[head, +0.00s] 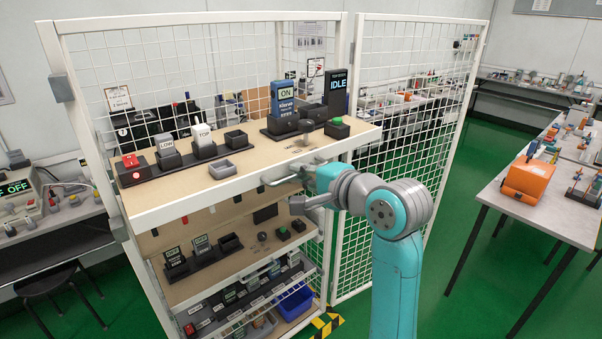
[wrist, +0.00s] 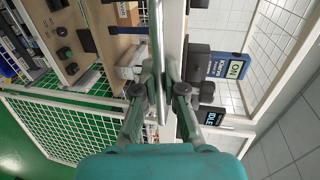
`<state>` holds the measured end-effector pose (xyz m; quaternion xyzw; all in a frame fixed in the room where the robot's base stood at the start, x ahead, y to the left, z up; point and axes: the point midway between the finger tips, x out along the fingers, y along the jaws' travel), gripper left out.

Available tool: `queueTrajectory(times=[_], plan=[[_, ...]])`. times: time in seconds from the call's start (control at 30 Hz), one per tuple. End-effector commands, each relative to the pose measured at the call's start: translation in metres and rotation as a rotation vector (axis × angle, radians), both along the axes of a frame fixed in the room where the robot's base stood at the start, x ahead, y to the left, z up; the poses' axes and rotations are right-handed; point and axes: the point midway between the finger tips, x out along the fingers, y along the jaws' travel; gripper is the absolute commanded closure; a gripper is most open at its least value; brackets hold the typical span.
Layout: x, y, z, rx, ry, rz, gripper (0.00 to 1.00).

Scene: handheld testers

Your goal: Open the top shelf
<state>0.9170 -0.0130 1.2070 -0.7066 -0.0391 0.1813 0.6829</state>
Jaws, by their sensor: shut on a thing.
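The top shelf (head: 250,190) is a wooden board with a thick white front edge, inside a white mesh cabinet. It carries several testers. A metal bar handle (head: 272,182) sticks out from the front edge. In the wrist view the handle (wrist: 161,40) runs upright between my two fingers. My gripper (wrist: 161,88) is shut on this bar. In the head view my gripper (head: 301,186) is at the shelf's front edge, right of its middle, and my arm partly hides it. The front edge overlaps the cabinet posts in the picture; how far the shelf is out I cannot tell.
A lower shelf (head: 214,272) with more testers lies below, and a blue bin (head: 293,303) sits near the floor. A mesh door (head: 405,120) stands open at the right. A side table (head: 560,215) with an orange device (head: 537,180) is at far right. Green floor between is clear.

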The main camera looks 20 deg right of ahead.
Motion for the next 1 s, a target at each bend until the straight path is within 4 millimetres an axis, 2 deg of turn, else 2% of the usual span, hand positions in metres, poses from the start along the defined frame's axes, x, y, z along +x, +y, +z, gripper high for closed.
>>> queueTrajectory(times=[0.03, 0.1, 0.17, 0.57, 0.67, 1.0], plan=[[0.000, -0.001, -0.001, 0.000, 0.003, -0.002, 1.00], [0.000, -0.001, -0.001, 0.000, 0.003, -0.002, 0.76], [0.000, -0.001, -0.001, 0.000, 0.002, -0.001, 0.65], [-0.006, -0.002, 0.002, 0.000, -0.001, -0.002, 0.65], [-0.017, -0.006, 0.004, 0.000, -0.001, -0.001, 0.65], [-0.078, -0.027, 0.017, -0.002, -0.001, -0.004, 0.65]])
